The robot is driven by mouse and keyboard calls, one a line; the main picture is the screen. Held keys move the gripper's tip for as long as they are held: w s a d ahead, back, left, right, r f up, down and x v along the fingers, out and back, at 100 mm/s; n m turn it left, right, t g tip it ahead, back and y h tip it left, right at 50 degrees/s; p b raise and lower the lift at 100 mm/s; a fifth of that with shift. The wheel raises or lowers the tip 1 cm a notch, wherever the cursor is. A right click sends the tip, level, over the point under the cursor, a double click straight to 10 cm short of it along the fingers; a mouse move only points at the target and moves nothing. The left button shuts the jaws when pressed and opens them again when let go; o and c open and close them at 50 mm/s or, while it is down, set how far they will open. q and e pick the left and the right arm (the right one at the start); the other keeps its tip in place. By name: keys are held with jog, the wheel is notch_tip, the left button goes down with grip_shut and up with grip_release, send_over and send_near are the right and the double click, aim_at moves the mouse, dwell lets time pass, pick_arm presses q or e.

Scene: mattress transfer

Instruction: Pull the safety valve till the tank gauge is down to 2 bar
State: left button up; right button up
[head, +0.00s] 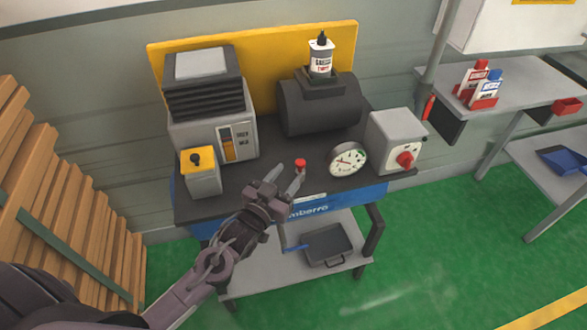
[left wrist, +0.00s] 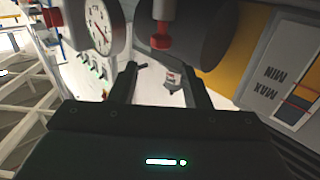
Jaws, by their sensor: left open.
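The safety valve is a small red cap (head: 300,163) at the bench's front; in the left wrist view the red part (left wrist: 160,41) hangs from a grey stem. My left gripper (head: 286,178) is open and empty. It is just in front of and left of the valve, apart from it. In the left wrist view both fingers (left wrist: 162,82) point toward the valve area. The round white gauge (head: 348,159) is right of the valve and also shows in the left wrist view (left wrist: 105,24); its reading is too small to tell. The dark tank (head: 320,105) lies behind.
A grey box with a red knob (head: 393,142) stands right of the gauge. A grey compressor-like unit (head: 205,105) and a yellow-topped box (head: 200,171) stand left. A white bottle (head: 320,56) is above the tank. Wood planks (head: 60,195) lean at far left.

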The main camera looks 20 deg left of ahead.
pick_arm(q)
jog(key=shift+s+a, duration=0.1)
jog(key=shift+s, duration=0.2)
dwell(0.4)
